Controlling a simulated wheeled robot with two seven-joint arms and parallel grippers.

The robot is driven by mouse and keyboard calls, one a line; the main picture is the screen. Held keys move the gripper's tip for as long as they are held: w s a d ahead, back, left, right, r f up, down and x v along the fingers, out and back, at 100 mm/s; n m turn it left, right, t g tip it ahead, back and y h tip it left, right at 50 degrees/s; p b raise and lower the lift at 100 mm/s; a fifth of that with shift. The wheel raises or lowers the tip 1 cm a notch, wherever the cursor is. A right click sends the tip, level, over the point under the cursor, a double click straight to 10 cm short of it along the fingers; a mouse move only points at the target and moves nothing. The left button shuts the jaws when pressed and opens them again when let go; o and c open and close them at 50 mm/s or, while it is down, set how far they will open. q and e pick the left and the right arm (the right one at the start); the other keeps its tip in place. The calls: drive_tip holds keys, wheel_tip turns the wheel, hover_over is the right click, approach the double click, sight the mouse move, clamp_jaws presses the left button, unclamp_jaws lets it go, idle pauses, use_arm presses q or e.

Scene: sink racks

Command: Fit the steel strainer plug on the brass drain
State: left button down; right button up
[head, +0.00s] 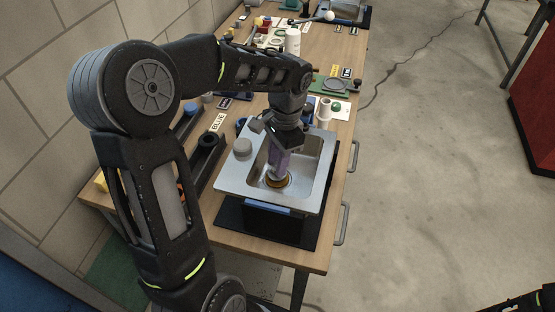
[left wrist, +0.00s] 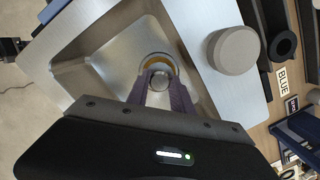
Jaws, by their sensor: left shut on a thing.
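My left gripper (head: 278,178) reaches down into the steel sink basin (head: 315,146). In the left wrist view, its purple fingers (left wrist: 161,97) are shut on a small round grey metal piece, the steel strainer plug (left wrist: 159,81). The brass drain (head: 286,183) is a gold ring in the basin floor, right at the fingertips. In the left wrist view, the drain's brass ring (left wrist: 157,60) shows as an arc around the far side of the plug. I cannot tell whether the plug touches the drain or hovers just above it.
A round grey knob-like piece (head: 242,148) stands on the sink's left rim; it also shows in the left wrist view (left wrist: 234,50). Dark racks and a BLUE label (head: 217,122) lie left of the sink. A white bottle (head: 293,41) and several small items stand farther back.

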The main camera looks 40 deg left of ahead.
use_arm(q)
drive_tip(key=shift+f+b, duration=0.4)
drive_tip(key=shift+f, duration=0.3)
drive_tip(key=c, duration=1)
unclamp_jaws()
drive_tip(key=shift+c, duration=0.2)
drive_tip(key=shift+w+d+r+b, duration=0.1)
drive_tip(key=shift+w+r+b, duration=0.1)
drive_tip(key=shift+r, duration=1.75)
drive_tip(key=shift+w+d+r+b, duration=0.1)
drive_tip(key=shift+w+r, duration=0.1)
drive_tip(key=shift+r, duration=1.75)
